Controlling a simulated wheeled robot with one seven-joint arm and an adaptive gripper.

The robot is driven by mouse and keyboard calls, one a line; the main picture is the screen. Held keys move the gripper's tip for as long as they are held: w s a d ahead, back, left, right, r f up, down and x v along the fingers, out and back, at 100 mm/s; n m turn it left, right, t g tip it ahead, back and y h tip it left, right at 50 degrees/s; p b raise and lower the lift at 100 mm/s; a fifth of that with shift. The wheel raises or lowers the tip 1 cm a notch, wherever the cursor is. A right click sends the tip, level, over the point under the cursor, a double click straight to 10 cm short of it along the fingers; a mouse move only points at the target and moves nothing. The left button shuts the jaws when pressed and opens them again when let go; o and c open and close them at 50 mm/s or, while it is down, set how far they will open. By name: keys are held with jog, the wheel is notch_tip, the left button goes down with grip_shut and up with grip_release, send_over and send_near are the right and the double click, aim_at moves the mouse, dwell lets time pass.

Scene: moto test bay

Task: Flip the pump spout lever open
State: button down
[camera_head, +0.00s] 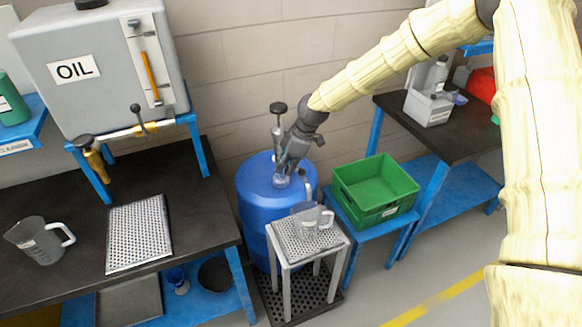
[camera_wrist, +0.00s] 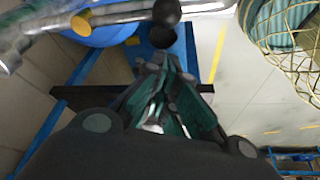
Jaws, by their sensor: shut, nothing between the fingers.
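The hand pump (camera_head: 277,125) stands on the blue drum (camera_head: 258,215), its dark T-shaped top up. In the head view my gripper (camera_head: 283,176) points down beside the pump, over the drum's top, and covers the spout and lever there. In the wrist view the metal pump pipe (camera_wrist: 118,16) crosses the top, with a yellow collar (camera_wrist: 80,22) on it. Two dark round knobs (camera_wrist: 164,24) sit just beyond the fingertips of my gripper (camera_wrist: 160,62); I cannot tell whether they touch or which is the lever's end. My gripper is shut and empty.
A clear jug (camera_head: 312,220) stands on a small perforated stand (camera_head: 333,240) in front of the drum. A green crate (camera_head: 350,208) is to the right. A bench (camera_head: 85,200) with another jug (camera_head: 38,240) and the oil tank (camera_head: 110,75) is at left.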

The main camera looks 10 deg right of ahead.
jog(key=a+b+v, duration=0.1)
jog(key=b+v, duration=0.2)
jog(key=v, duration=0.6)
jog(key=shift+w+r, duration=0.3)
jog(key=shift+r, duration=0.4)
jog(key=shift+a, duration=0.15)
jog(key=s+a+f+m+b, duration=0.1)
jog(key=s+f+m, duration=0.1)
jog(key=s+f, duration=0.5)
jog(key=s+a+f+m, duration=0.2)
jog(key=s+f, duration=0.1)
jog(key=f, duration=0.8)
jog(key=s+d+f+m+g, duration=0.1)
jog(key=s+f+m, duration=0.2)
jog(key=s+f, duration=0.55)
jog(key=s+d+f+m, duration=0.2)
jog(key=s+f+m, duration=0.1)
jog(key=s+f, duration=0.55)
jog(key=s+d+f+m+h, duration=0.2)
jog(key=s+d+m, duration=0.1)
jog(key=s, duration=0.6)
jog(key=s+d+f+m+h, duration=0.2)
jog(key=s+d, duration=0.3)
jog(key=s, duration=0.5)
jog(key=shift+s+d+f+m+b, duration=0.25)
jog(key=shift+s+f+m+b, duration=0.1)
jog(key=shift+m+b, duration=0.15)
